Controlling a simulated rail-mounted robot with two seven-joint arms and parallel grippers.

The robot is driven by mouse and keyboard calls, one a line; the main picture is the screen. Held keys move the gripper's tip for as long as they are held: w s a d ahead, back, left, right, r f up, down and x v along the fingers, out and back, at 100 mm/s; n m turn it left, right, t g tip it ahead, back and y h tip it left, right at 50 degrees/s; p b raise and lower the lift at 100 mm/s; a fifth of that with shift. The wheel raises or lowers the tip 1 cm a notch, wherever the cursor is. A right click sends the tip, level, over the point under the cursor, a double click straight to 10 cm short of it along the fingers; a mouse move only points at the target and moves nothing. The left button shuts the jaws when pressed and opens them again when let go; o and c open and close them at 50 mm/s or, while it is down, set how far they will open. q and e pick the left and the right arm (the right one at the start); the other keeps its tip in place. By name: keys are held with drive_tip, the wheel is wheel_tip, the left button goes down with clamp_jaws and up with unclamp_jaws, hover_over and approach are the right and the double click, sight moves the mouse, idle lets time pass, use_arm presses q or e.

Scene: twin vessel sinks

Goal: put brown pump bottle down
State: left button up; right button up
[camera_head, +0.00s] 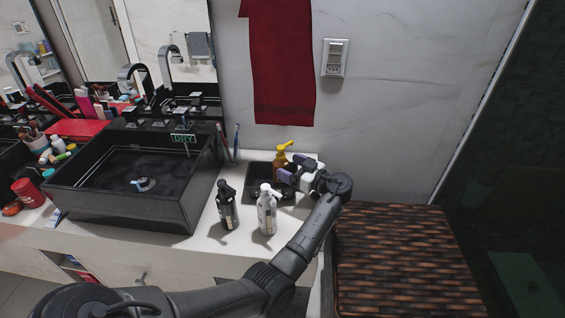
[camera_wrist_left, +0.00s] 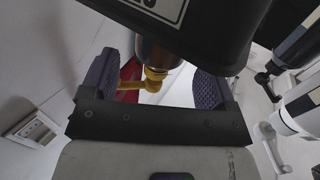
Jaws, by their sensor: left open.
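The brown pump bottle (camera_head: 280,165) has a yellow pump head and stands upright at the small black tray (camera_head: 257,194) on the white counter. I cannot tell whether its base is inside the tray; its lower part is hidden. My left gripper (camera_head: 290,175) is beside the bottle, with its purple finger pads apart. In the left wrist view, the bottle (camera_wrist_left: 152,54) and its yellow pump show between the two open pads (camera_wrist_left: 155,88); I cannot tell if either pad touches it. My right gripper is not in view.
A black bottle (camera_head: 227,208) and a white pump bottle (camera_head: 267,213) stand in front of the tray. A black vessel sink (camera_head: 125,208) is to the left, with toothbrushes (camera_head: 231,143) behind its right side. A brown woven surface (camera_head: 405,265) is at right.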

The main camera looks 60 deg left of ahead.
use_arm(q)
drive_tip(key=v, duration=0.8)
drive_tip(key=shift+d, duration=0.15)
drive_tip(key=shift+w, duration=0.1)
